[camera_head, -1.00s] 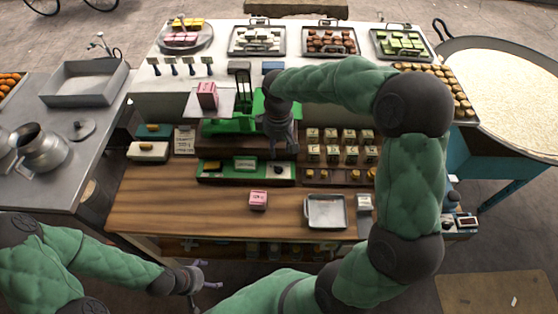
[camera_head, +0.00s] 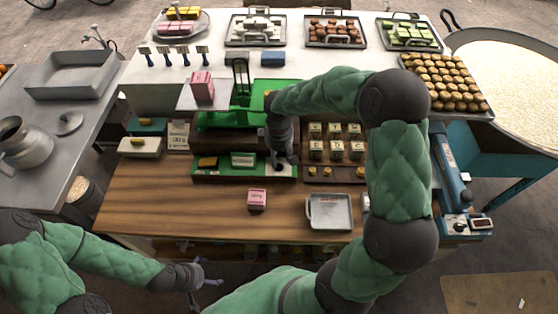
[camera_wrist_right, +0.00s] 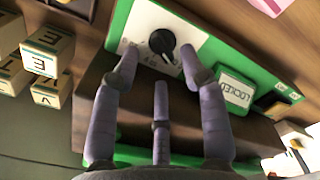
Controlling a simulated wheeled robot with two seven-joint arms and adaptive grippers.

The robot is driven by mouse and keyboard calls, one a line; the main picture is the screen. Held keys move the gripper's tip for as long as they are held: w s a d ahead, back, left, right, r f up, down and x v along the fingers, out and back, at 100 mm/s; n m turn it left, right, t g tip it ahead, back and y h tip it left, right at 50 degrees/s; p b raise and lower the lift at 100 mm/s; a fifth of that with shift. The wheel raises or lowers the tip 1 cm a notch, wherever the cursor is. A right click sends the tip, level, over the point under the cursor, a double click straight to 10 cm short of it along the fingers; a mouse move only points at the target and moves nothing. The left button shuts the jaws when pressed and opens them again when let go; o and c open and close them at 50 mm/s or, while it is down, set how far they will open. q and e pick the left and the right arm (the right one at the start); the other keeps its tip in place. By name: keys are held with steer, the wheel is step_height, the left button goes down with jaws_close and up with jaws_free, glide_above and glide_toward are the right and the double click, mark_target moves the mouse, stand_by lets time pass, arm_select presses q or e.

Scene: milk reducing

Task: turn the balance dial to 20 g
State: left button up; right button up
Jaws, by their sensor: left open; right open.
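The green balance (camera_head: 212,122) stands at the middle back of the wooden counter, with a pink box (camera_head: 202,86) on its pan at the left. Its green front panel (camera_head: 208,174) carries a black dial, partly hidden by my right gripper in the head view. In the right wrist view the black dial (camera_wrist_right: 162,42) sits on a white plate, beside a sign reading LOCKED (camera_wrist_right: 236,91). My right gripper (camera_wrist_right: 158,68) is open, its fingertips on either side of and just short of the dial; it also shows in the head view (camera_head: 283,162). My left gripper (camera_head: 205,284) is open and empty at the lower left, away from the counter.
A second pink box (camera_head: 257,199) and a metal tray (camera_head: 330,211) lie on the counter's front. Several lettered weight blocks (camera_head: 335,142) stand right of the balance, close to my right gripper. Bare wood (camera_head: 160,205) is clear at the left.

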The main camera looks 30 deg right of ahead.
mark_target(279, 165)
steer(key=shift+f, duration=1.4)
jaws_close()
